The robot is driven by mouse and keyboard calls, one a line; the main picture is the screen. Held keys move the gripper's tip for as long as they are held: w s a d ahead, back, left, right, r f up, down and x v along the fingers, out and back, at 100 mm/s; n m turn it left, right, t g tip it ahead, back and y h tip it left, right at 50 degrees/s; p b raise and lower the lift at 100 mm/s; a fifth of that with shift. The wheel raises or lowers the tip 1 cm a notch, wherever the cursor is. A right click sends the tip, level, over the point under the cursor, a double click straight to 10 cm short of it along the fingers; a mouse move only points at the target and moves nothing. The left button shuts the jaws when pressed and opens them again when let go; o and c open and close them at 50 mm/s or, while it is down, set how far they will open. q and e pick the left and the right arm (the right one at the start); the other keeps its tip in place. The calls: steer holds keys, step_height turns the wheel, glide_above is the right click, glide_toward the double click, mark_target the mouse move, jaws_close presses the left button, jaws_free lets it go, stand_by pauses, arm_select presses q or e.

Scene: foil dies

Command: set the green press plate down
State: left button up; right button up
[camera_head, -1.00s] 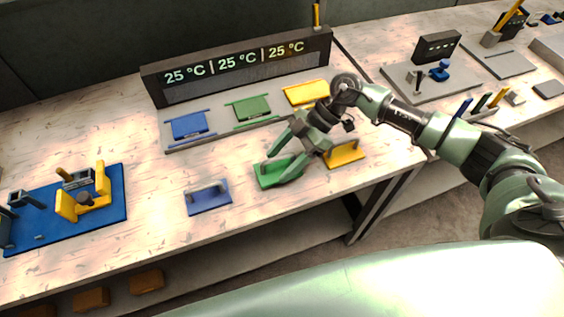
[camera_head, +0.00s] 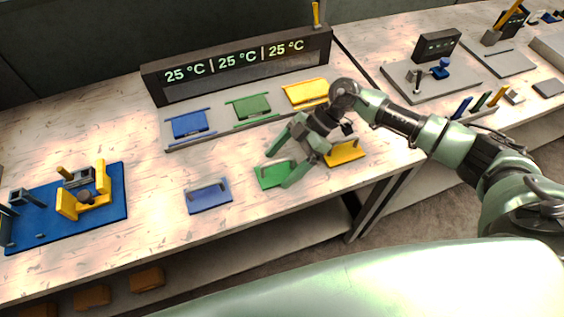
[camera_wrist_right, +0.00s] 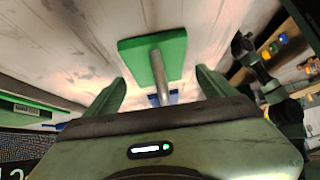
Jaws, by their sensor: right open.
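The green press plate (camera_head: 268,178) lies flat on the wooden table, between the blue plate and the yellow plate. Its grey bar handle stands up from it, partly hidden by my fingers. My right gripper (camera_head: 277,172) is open just over the plate, with its green fingers apart. In the right wrist view the plate (camera_wrist_right: 135,57) lies beyond the fingertips. Its handle lies between my two fingers (camera_wrist_right: 160,92) and does not appear to be gripped. My left gripper is not in view.
A blue plate (camera_head: 208,204) lies to the left and a yellow plate (camera_head: 347,158) close to the right. Behind is a grey press base (camera_head: 213,131) with blue, green and yellow pads under a temperature display (camera_head: 235,64). The table's front edge is near.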

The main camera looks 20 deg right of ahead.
steer(key=b+v, duration=0.3)
steer(key=v, duration=0.9)
